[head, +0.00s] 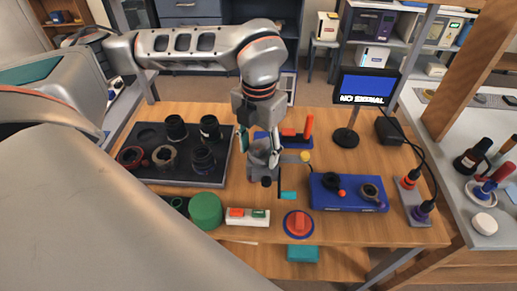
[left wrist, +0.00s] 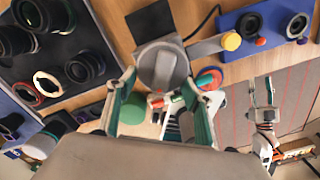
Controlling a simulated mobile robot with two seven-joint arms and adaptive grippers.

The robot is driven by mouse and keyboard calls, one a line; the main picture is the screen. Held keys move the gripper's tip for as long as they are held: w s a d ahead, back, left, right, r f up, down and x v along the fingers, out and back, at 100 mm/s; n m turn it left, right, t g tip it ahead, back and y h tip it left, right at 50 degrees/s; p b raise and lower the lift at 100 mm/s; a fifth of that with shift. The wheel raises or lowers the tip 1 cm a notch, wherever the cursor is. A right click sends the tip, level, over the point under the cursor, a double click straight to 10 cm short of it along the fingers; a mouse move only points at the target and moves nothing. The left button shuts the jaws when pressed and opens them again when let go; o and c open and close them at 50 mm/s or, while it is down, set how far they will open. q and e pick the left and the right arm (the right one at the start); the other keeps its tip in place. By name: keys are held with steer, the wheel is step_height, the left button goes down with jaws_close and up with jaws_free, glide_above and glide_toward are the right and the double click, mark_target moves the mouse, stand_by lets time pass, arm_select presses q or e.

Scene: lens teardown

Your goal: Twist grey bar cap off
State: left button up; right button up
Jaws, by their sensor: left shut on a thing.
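The grey bar cap (left wrist: 162,66), a round grey piece with a raised bar across its top, is between the fingertips of my left gripper (left wrist: 160,88) in the left wrist view. In the head view the left gripper (head: 262,150) points down at the table and is shut on the grey cap (head: 262,157), partly hiding it. What lies under the cap is hard to make out. In the left wrist view my right gripper (left wrist: 262,92) is off at the right, past the table's front edge, its fingers apart and empty. It does not show in the head view.
A dark tray (head: 222,178) with several lens parts is at the left. A green cylinder (head: 206,211), a white box with coloured buttons (head: 247,217) and a red knob (head: 299,223) stand in front. A blue tray (head: 345,201) is at the right, a small monitor (head: 365,88) behind.

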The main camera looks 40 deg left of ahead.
arm_select(q)
steer(key=shift+d+n+b, duration=0.2)
steer(key=shift+n+b, duration=0.25)
steer(key=shift+n, duration=0.85)
steer(key=shift+d+f+n+b, duration=0.1)
steer(key=shift+n+b, duration=0.2)
steer(key=shift+n, duration=0.4)
steer(key=shift+d+n, duration=0.1)
steer(key=shift+n, duration=0.5)
steer(key=shift+w, duration=0.1)
steer(key=shift+d+n, duration=0.1)
steer(key=shift+n, duration=0.4)
steer(key=shift+r+p, duration=0.45)
steer(key=shift+r, duration=0.65)
